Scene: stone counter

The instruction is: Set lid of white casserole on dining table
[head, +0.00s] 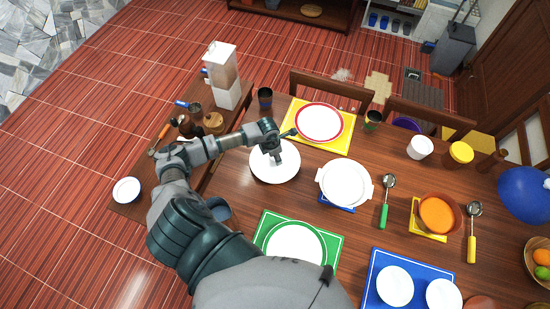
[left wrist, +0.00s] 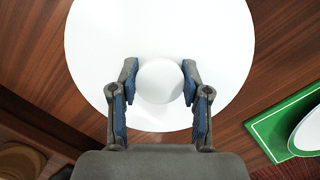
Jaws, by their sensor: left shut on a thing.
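My left gripper (head: 272,151) is shut on the round knob of the white lid (head: 285,174). In the left wrist view, the two fingertips (left wrist: 160,80) press on both sides of the knob, and the lid (left wrist: 160,30) spreads out flat below them. The lid is over the left part of the wooden dining table (head: 392,155); I cannot tell whether it touches the table. The white casserole (head: 344,183) with two side handles stands to the right of the lid on a blue trivet (head: 336,204). My right gripper is not in view.
A red-rimmed plate on a yellow placemat (head: 345,146) lies behind the lid. A green placemat (head: 268,222) with a white plate lies in front. A dark cup (head: 265,99) stands near the back left edge. A side table (head: 135,205) adjoins at left.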

